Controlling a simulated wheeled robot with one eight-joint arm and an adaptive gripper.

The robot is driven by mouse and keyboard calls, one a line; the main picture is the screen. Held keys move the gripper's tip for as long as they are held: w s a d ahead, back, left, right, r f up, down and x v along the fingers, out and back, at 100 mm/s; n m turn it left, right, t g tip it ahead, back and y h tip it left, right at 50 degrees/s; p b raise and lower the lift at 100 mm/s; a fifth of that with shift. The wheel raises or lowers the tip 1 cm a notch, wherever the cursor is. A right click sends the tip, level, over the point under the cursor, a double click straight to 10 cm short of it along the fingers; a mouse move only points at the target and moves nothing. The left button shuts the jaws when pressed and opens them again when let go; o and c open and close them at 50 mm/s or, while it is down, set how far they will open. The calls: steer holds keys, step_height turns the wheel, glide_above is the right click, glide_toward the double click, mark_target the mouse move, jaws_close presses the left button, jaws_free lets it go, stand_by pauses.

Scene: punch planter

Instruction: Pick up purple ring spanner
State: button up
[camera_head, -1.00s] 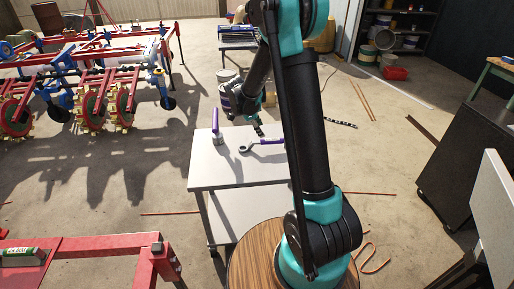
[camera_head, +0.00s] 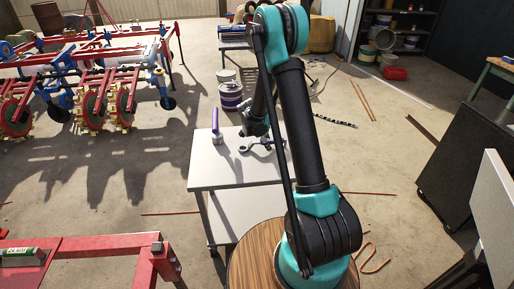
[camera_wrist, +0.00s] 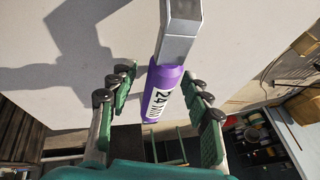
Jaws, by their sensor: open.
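The purple ring spanner (camera_wrist: 163,92) lies on the white table top (camera_head: 225,172). In the head view its grey ring end (camera_head: 245,149) shows on the table, while most of its handle is hidden by my gripper (camera_head: 264,138). In the wrist view my gripper (camera_wrist: 164,88) is open, with its green fingers on either side of the purple handle, which bears a "24 MM" label. Gaps show between the handle and both fingers. The grey shank runs toward the top of the view. I cannot tell how high the fingers are above the table.
A purple-handled tool (camera_head: 215,121) stands upright on the table, left of the spanner. Paint-can-like buckets (camera_head: 231,97) stand on the floor behind the table. A red frame (camera_head: 110,250) is at the lower left. The table's front part is clear.

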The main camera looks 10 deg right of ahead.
steer(key=shift+c, duration=0.6)
jaws_close()
steer(key=shift+r, duration=0.15)
